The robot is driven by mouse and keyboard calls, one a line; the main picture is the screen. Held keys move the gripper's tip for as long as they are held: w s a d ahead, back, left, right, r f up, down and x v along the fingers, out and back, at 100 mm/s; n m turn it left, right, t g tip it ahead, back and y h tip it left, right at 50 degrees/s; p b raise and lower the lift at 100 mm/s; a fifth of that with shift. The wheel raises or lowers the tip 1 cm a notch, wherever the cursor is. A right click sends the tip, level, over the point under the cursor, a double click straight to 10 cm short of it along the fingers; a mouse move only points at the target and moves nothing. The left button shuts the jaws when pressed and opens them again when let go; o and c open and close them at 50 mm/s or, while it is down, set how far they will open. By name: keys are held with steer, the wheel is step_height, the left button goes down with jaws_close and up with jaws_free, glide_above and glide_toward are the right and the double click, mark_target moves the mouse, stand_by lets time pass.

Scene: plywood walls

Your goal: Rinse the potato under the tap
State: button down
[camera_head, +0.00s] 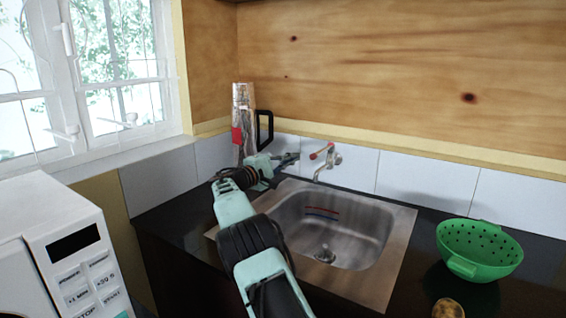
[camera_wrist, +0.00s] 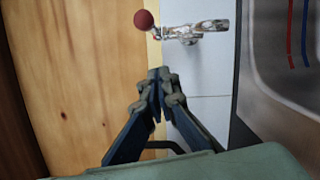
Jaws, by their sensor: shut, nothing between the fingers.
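The potato (camera_head: 447,309) lies on the dark counter at the lower right of the head view, cut off by the frame's bottom edge. The metal tap (camera_head: 335,161) stands behind the sink, with a red knob (camera_wrist: 143,19) at its end; its shiny spout (camera_wrist: 200,32) shows in the wrist view. The sink (camera_head: 397,235) looks empty, with a drain at the bottom. My gripper (camera_head: 296,157) is at the sink's back left, left of the tap and apart from the knob. Its fingers (camera_wrist: 160,75) are shut and empty.
A green colander (camera_head: 480,249) stands on the counter right of the sink. A silvery upright object with a red patch (camera_head: 240,120) and a black handle (camera_head: 264,130) stand behind my wrist. A white microwave (camera_head: 60,250) is at the left. Tiles and a plywood wall close the back.

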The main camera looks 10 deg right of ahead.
steer(key=shift+s+d+r+b, duration=0.15)
steer(key=shift+s+d, duration=0.2)
steer(key=shift+d, duration=0.3)
steer(key=shift+s+d+r+b, duration=0.1)
steer(key=shift+s+d, duration=0.25)
steer(key=shift+d, duration=0.3)
steer(key=shift+s+d+r+b, duration=0.15)
steer(key=shift+s+d, duration=0.2)
steer(key=shift+d, duration=0.3)
steer(key=shift+s+d+b, duration=1.45)
steer(key=shift+s+b, duration=0.15)
steer(key=shift+b, duration=1.35)
steer(key=shift+a, duration=0.1)
